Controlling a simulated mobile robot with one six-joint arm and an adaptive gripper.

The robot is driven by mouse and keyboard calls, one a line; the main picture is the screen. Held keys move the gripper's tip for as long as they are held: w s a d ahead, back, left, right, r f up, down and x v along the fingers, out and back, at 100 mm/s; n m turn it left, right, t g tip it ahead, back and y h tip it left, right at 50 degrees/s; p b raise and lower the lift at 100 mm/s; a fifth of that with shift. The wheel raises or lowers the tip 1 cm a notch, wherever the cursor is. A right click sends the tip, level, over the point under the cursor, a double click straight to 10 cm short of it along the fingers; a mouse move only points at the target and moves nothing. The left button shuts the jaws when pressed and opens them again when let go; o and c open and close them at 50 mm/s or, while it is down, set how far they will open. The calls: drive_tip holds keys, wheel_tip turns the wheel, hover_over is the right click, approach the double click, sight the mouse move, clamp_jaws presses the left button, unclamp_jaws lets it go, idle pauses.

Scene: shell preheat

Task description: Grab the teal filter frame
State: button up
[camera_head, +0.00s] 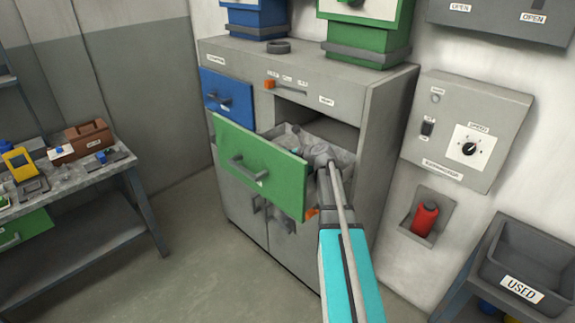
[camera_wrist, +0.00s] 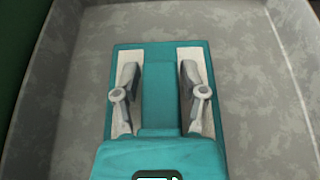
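The teal filter frame (camera_wrist: 160,48) lies flat on the grey floor of a drawer in the wrist view. It has a teal middle bar between two pale panels. My gripper (camera_wrist: 160,72) is open above it, with one grey finger over each pale panel and the middle bar between them. I cannot tell whether the fingers touch the frame. In the head view my gripper (camera_head: 319,156) reaches down into the open green-fronted drawer (camera_head: 258,168), and the arm and drawer hide most of the frame there.
The drawer's grey walls (camera_wrist: 295,50) stand around the frame, with bare floor on both sides. A closed blue drawer (camera_head: 226,97) is at the left of the cabinet (camera_head: 386,110). A wall control box (camera_head: 467,125) and a used bin (camera_head: 535,262) stand to the right.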

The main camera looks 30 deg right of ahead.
clamp_jaws()
drive_tip(key=shift+r, duration=0.15)
wheel_tip(320, 180, up, 3)
drive_tip(key=p, duration=0.3)
drive_tip(key=s+a+r+p, duration=0.2)
drive_tip(key=s+r+p, duration=0.7)
drive_tip(key=s, duration=0.4)
drive_tip(key=shift+s+a+r+p, duration=0.15)
drive_tip(key=shift+s+r+p, duration=0.25)
drive_tip(key=shift+p, duration=0.15)
